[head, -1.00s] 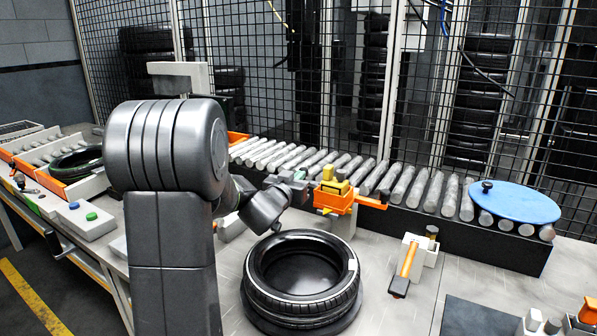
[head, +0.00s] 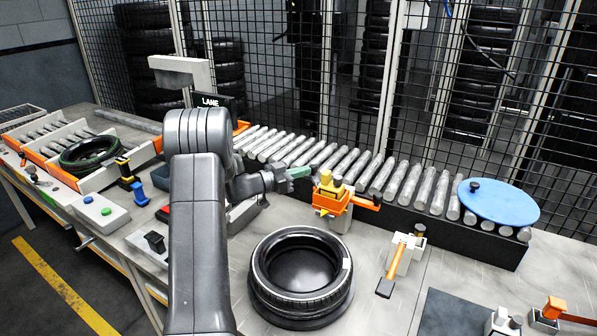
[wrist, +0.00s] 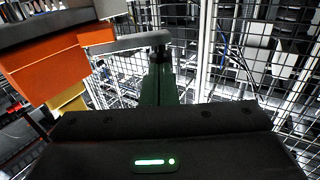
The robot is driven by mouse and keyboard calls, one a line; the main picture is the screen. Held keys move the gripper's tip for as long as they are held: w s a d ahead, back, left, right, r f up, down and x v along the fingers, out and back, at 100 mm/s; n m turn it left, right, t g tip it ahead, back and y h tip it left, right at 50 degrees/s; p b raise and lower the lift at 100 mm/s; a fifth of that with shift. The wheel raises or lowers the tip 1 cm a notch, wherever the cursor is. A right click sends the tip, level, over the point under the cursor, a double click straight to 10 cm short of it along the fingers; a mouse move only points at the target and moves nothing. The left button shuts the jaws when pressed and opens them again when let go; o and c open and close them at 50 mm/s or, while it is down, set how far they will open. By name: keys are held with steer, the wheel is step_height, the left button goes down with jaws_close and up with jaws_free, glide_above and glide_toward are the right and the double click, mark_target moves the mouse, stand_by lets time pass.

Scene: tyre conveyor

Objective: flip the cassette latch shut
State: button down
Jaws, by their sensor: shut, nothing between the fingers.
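The orange and yellow cassette unit (head: 332,192) stands on a pale post in front of the roller conveyor. Contact cannot be told. In the wrist view the green fingers (wrist: 160,84) are together, with the unit's orange block (wrist: 45,72) to their left and a grey bar (wrist: 125,44) behind.
A tyre (head: 300,270) lies on a round stand in front of the unit. The roller conveyor (head: 385,180) runs behind, with a blue disc (head: 500,203) at its right end. An orange-handled tool holder (head: 400,257) stands to the right. Mesh fencing closes the back.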

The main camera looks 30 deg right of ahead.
steer(key=shift+w+d+m+g+p, duration=0.15)
steer(key=shift+d+m+g+p, duration=0.2)
steer(key=shift+d+m+g, duration=0.65)
steer(key=shift+a, duration=0.15)
